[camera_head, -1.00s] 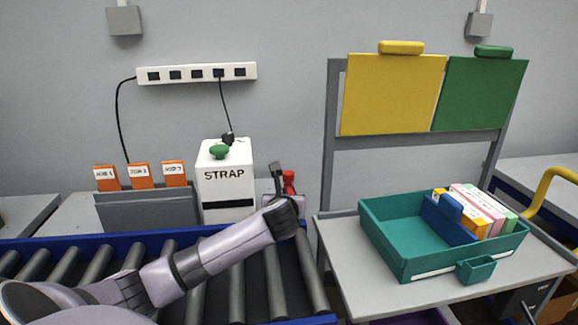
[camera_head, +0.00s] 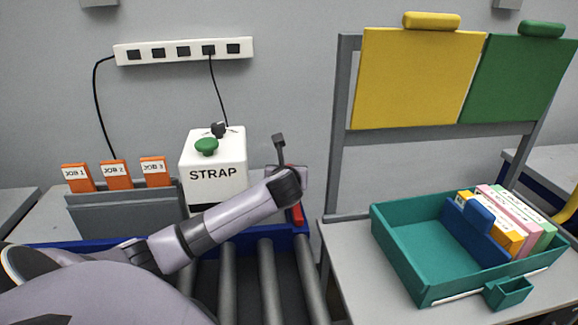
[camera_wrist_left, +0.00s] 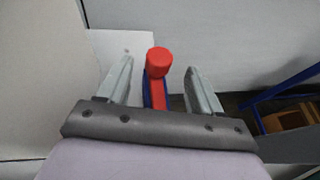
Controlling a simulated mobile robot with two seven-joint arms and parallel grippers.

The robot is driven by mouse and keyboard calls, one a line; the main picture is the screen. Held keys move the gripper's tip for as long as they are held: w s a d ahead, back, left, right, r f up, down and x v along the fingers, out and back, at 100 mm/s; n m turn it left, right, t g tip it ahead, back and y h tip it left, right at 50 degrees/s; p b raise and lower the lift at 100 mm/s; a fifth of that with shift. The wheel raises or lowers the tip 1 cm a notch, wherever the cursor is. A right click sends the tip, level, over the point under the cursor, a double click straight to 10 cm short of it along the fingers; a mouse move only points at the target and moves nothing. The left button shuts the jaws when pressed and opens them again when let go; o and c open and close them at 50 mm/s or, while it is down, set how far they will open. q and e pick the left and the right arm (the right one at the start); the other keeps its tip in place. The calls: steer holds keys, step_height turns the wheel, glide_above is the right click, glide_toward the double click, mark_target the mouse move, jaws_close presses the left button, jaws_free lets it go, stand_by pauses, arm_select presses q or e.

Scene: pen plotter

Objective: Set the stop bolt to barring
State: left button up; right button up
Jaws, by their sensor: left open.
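The stop bolt is red, with a round knob that shows in the left wrist view (camera_wrist_left: 158,64). Its red bar runs back along a blue rail below the knob. In the head view only a red part of the stop bolt (camera_head: 297,215) shows at the conveyor's far right corner, with my left wrist covering the rest. My left gripper (camera_wrist_left: 158,75) is open, one finger on each side of the knob, with gaps visible on both sides. Whether the fingers are level with the knob is unclear. My right gripper is out of view.
The roller conveyor (camera_head: 228,285) lies under my left arm. A white STRAP box (camera_head: 213,178) with a green button stands behind it, next to a grey rack of orange job cards (camera_head: 118,212). A teal tray (camera_head: 408,265) is on the right table.

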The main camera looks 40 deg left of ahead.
arm_select(q)
steer(key=shift+b+x, duration=0.35)
steer(key=shift+x, duration=2.75)
steer(key=shift+d, duration=0.1)
jaws_close()
